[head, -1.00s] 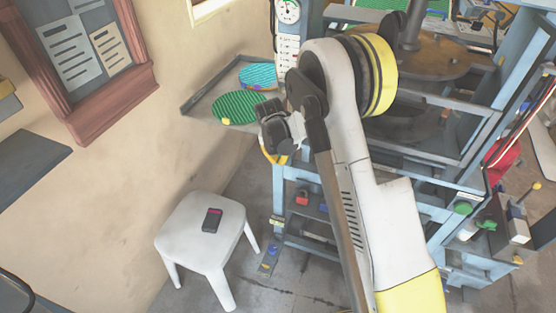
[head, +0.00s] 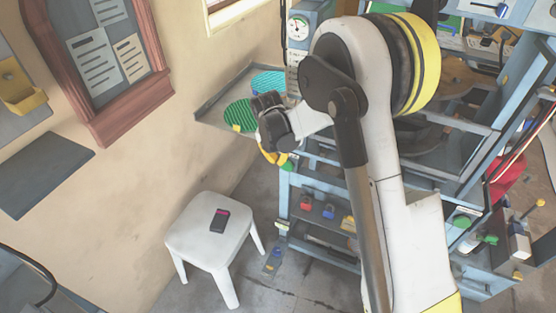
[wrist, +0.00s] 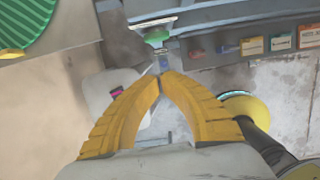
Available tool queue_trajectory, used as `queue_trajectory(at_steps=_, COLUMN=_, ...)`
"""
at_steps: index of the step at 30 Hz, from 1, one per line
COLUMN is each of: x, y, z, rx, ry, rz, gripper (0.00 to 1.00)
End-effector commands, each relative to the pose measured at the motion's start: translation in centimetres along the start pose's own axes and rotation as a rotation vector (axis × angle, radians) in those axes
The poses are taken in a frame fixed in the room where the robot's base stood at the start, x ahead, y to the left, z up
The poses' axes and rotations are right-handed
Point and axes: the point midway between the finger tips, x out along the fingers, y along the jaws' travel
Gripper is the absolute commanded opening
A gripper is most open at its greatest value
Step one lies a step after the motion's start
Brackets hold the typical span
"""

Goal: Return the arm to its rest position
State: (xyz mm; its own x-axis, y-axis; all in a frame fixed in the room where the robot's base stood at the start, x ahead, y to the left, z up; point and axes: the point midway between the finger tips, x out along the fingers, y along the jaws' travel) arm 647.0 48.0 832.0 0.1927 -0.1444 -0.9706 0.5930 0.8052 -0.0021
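My arm, white with black and yellow bands, rises through the middle of the head view. My gripper (head: 280,160) hangs at its end, mostly hidden behind the wrist. In the wrist view, its two yellow fingers (wrist: 165,80) curve together, and their tips meet or nearly meet with nothing seen between them. In the head view it is in front of the blue press frame, just right of the grey wall shelf (head: 218,112). On that shelf lie a green round plate (head: 239,114) and a teal round plate (head: 268,82).
A white stool (head: 205,236) with a dark handheld device (head: 220,220) stands at lower left. The blue press frame (head: 285,195), with small coloured items on its shelf, stands behind and right of my arm. A framed notice board (head: 98,60) hangs on the wall.

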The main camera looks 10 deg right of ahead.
Motion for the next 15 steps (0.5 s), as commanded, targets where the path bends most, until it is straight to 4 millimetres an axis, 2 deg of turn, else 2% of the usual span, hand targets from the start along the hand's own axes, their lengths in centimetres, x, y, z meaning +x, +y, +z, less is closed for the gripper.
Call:
queue_trajectory(at_steps=11, x=-0.1, y=0.0, z=0.0, rx=0.005, ry=0.000, rz=0.001, gripper=0.00)
queue_trajectory(at_steps=14, x=-1.4, y=-0.5, z=0.1, rx=0.064, ry=-0.004, rz=0.010, gripper=0.00)
queue_trajectory(at_steps=15, x=-2.5, y=-0.8, z=0.1, rx=0.115, ry=-0.008, rz=0.019, gripper=0.00)
